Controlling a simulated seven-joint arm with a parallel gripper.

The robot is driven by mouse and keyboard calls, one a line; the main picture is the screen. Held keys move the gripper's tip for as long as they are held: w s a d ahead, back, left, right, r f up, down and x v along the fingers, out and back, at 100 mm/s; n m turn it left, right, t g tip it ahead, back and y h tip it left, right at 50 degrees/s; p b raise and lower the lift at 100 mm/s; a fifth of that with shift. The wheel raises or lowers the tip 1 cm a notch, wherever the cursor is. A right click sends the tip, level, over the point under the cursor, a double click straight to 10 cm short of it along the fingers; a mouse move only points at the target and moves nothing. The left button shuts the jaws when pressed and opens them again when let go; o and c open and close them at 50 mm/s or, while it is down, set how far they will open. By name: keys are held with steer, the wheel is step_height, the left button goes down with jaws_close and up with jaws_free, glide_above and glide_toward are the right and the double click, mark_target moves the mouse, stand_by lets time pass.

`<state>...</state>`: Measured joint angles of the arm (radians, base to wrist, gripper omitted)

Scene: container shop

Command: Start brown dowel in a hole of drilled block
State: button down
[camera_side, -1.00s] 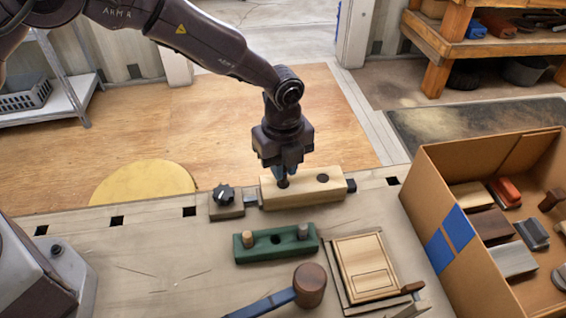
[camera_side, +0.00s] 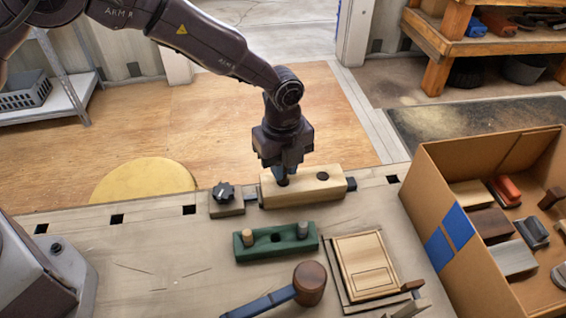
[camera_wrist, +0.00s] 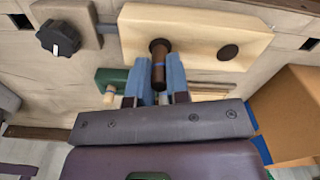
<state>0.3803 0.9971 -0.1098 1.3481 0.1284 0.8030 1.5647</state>
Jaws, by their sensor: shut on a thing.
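The drilled block (camera_side: 305,191) is pale wood and lies at the far edge of the bench; it also shows in the wrist view (camera_wrist: 195,36). Its right hole (camera_wrist: 228,52) is dark and empty. My gripper (camera_side: 282,176) is over the block's left end, pointing down, its blue fingers (camera_wrist: 160,88) shut on the brown dowel (camera_wrist: 158,70). The dowel's far end meets the dark round spot of the left hole. I cannot tell whether its tip is inside the hole or just above it.
A green holder (camera_side: 262,250) with a tan peg, a grey peg and an empty middle hole lies in front. A black knob clamp (camera_side: 224,197) is left of the block. A mallet (camera_side: 310,283), a small wooden panel (camera_side: 367,267) and a cardboard box (camera_side: 428,205) stand nearer and right.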

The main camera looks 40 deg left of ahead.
steer(key=shift+f, duration=0.8)
stand_by(0.4)
steer(key=c, duration=1)
jaws_free()
steer(key=shift+r, duration=3.5)
